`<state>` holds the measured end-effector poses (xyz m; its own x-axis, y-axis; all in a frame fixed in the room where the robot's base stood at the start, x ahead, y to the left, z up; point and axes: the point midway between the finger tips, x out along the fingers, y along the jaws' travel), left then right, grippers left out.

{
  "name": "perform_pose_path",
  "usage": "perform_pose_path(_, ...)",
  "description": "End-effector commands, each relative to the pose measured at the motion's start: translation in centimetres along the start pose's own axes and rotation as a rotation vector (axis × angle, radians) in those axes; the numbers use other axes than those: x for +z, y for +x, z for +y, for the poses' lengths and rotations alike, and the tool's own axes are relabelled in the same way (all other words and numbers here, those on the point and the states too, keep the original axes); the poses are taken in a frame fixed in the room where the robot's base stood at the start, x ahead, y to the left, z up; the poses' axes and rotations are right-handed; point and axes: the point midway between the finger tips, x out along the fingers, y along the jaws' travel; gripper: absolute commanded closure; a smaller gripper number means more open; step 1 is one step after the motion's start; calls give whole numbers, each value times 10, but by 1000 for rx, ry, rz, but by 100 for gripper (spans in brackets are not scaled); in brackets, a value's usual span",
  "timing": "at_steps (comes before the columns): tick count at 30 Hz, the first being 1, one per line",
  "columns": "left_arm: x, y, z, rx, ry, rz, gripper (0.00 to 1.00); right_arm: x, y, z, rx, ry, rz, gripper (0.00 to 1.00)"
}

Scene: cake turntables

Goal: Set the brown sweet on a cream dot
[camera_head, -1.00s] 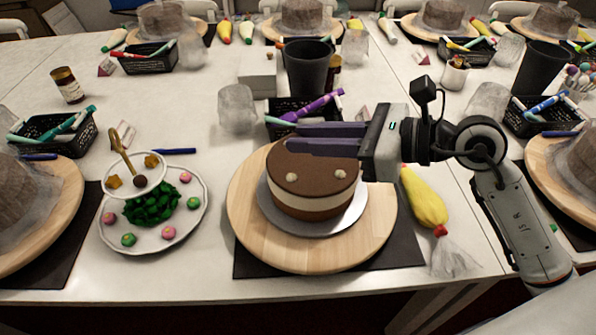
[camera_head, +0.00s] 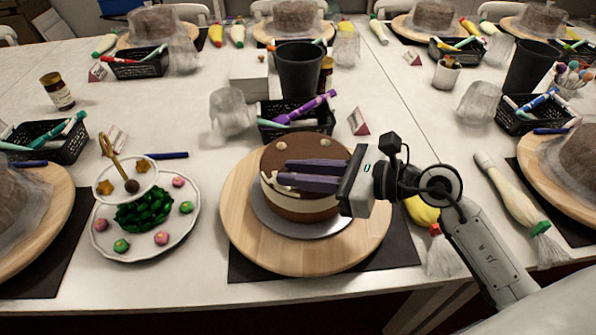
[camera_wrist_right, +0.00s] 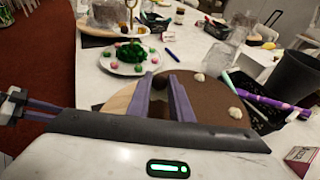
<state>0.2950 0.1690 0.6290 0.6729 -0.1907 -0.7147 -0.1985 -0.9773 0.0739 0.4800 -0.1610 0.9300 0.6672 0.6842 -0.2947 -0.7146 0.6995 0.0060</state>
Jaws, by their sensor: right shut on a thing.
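A round cake (camera_head: 280,158) with a brown top and a cream side band stands on a silver board on a wooden turntable (camera_head: 240,225). Cream dots (camera_head: 326,142) sit on its top; they also show in the wrist view (camera_wrist_right: 199,77). My right gripper (camera_head: 286,174) reaches over the front part of the cake top. In the wrist view its purple fingers are shut on a dark brown sweet (camera_wrist_right: 158,82), which is partly hidden between them. I cannot tell whether the sweet touches the cake. My left gripper (camera_wrist_right: 62,112) shows at the wrist view's left edge; its jaw state is unclear.
A white two-tier stand (camera_head: 105,240) at the left holds pink and green sweets, green leaves, gold stars and another brown ball (camera_head: 132,185). A black basket (camera_head: 268,128) with pens and a dark cup (camera_head: 299,72) stand behind the cake. A yellow piping bag (camera_head: 424,213) lies at the right.

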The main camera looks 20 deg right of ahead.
Motion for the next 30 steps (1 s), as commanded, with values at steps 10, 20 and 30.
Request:
perform_pose_path(10, -2, 2, 1, 2, 3, 5, 69, -3, 1, 0, 0, -1, 1, 62)
perform_pose_path(20, -4, -1, 2, 3, 3, 6, 69, 1, 0, 0, 0, 0, 0, 62)
perform_pose_path(30, 5, 7, 1, 4, 5, 2, 69, -4, -59, 0, -1, -2, 7, 62)
